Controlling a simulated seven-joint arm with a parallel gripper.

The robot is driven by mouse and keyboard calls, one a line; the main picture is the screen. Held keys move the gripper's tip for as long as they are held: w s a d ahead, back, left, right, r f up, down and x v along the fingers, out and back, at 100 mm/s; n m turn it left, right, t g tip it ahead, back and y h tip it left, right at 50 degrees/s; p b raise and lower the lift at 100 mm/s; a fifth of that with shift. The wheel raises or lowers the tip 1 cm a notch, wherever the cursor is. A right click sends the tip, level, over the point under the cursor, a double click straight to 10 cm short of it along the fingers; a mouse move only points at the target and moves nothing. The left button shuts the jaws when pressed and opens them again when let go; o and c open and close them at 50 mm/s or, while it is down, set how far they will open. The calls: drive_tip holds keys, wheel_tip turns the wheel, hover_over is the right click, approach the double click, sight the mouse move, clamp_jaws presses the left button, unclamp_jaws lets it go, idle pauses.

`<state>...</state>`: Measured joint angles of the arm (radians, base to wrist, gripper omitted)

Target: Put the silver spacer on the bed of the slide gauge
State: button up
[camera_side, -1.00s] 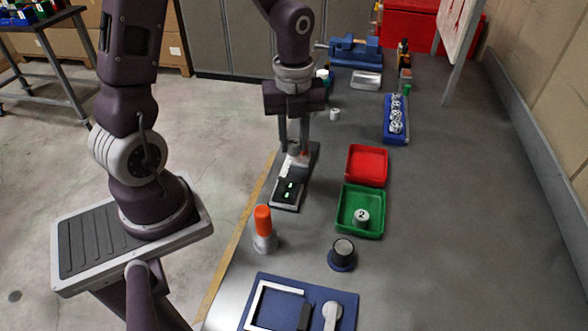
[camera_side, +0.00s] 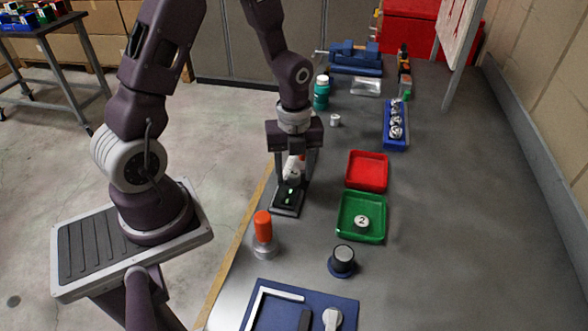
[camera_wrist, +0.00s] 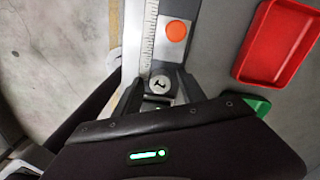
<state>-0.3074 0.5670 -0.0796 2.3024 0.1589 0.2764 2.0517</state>
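The slide gauge (camera_side: 287,207) lies on the bench with a dark display near its front end. Its ruled scale (camera_wrist: 149,40) and orange knob (camera_wrist: 175,31) show in the wrist view. The silver spacer (camera_wrist: 160,84) is a short round piece sitting at the gauge between my fingers; it also shows in the side view (camera_side: 292,177). Its underside contact is hard to see. My gripper (camera_side: 294,179) points down over the gauge. Its fingers are apart, one on each side of the spacer, with visible gaps.
A red tray (camera_side: 367,158) and a green tray (camera_side: 344,230) holding a cylinder marked 2 (camera_side: 361,221) lie to the right. An orange-topped bottle (camera_side: 263,225) and a dark knob (camera_side: 343,256) stand nearer. A small white cylinder (camera_side: 335,120) stands behind.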

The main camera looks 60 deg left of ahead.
sight(294, 173)
drive_tip(key=shift+r, duration=0.1)
wheel_tip(294, 173, up, 12)
drive_tip(key=f, duration=0.1)
drive_tip(key=s+d+r+n+t, duration=0.2)
drive_tip(key=s+r+n, duration=0.4)
drive_tip(key=n, duration=0.5)
drive_tip(key=s+d+r+n+t, duration=0.3)
drive_tip(key=s+d+r+n, duration=0.2)
drive_tip(key=s+n, duration=0.3)
drive_tip(key=r+n, duration=0.1)
drive_tip(key=n, duration=0.2)
drive_tip(key=shift+s+d+n+t, duration=0.15)
drive_tip(key=shift+s+n+t, duration=0.05)
drive_tip(key=shift+n+t, duration=0.1)
